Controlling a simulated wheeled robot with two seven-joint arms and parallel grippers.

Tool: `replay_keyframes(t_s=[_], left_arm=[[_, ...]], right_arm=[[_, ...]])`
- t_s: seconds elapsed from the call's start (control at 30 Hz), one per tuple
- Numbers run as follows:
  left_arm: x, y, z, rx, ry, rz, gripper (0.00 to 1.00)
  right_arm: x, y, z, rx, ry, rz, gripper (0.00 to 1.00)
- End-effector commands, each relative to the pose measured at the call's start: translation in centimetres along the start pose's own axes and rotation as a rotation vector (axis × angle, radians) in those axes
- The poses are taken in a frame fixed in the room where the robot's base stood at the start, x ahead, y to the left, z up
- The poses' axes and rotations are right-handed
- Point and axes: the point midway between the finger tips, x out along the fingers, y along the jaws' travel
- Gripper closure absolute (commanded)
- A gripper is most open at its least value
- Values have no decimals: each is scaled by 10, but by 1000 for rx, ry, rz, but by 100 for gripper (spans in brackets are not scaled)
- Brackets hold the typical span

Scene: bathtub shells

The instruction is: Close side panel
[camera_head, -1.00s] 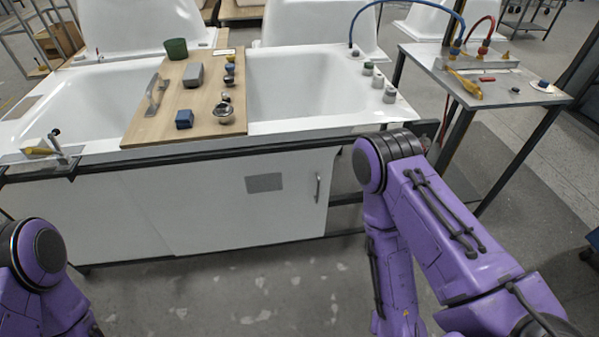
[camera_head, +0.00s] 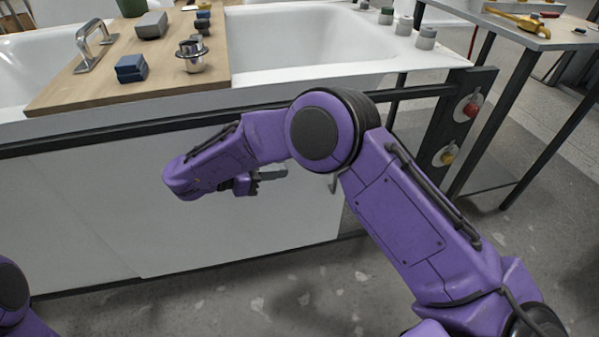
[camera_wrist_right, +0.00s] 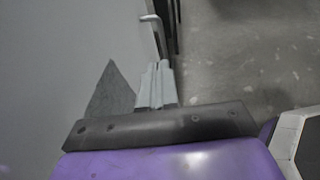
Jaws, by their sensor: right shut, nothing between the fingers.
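The white side panel (camera_head: 290,217) covers the tub's front below the dark rail. Its right edge stands short of the dark end post, with an open gap between. My right gripper (camera_head: 286,171) is shut and empty in front of the panel, just left of the metal handle (camera_head: 333,181), which my arm partly hides. In the right wrist view the shut fingers (camera_wrist_right: 157,68) point along the panel (camera_wrist_right: 60,55) toward the handle (camera_wrist_right: 154,28). A grey patch (camera_wrist_right: 113,92) on the panel shows beside the fingers. My left gripper is out of view.
A wooden board (camera_head: 95,85) with a blue block (camera_head: 131,68) and metal fittings lies across the tub (camera_head: 300,72). A dark end post with a red button (camera_head: 471,106) and a yellow button (camera_head: 446,155) stands right. A metal table (camera_head: 510,32) is beyond it.

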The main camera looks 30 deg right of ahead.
Motion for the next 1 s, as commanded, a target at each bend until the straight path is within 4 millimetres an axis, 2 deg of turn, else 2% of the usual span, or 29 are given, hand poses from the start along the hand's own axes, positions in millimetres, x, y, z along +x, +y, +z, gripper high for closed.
replay_keyframes(t_s=[0.4,0.53,0.7,1.0], left_arm=[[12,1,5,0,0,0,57],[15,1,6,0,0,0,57],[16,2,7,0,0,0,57],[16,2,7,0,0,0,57]], right_arm=[[89,0,0,-9,-4,1,100],[111,1,6,-8,-3,4,100],[127,1,12,-9,-5,6,100],[130,1,14,-10,-5,7,100]])
